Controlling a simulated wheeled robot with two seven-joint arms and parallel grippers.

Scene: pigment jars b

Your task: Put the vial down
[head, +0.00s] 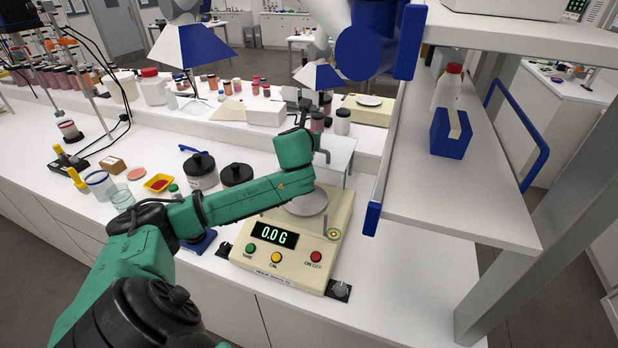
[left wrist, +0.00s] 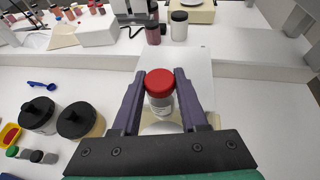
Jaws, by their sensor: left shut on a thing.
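My left gripper (left wrist: 160,74) is shut on a vial (left wrist: 159,101) with a red cap and a pale labelled body, gripped between the two dark fingers in the left wrist view. The vial's lower part is partly hidden by the gripper. In the head view my green arm hides the vial. A cream balance (head: 290,235) stands under my left forearm and reads 0.0 G. Its round pan (head: 309,203) looks empty, and also shows partly below the vial in the left wrist view. I cannot tell whether the vial touches anything. My right gripper is not in view.
Two black-lidded jars (head: 201,171) (head: 236,175) and a yellow dish (head: 159,183) stand left of the balance. A raised shelf behind holds several jars, a white box (head: 266,113) and another cream device (head: 368,110). A white shelf unit (head: 465,190) with a blue block (head: 450,135) closes the right side.

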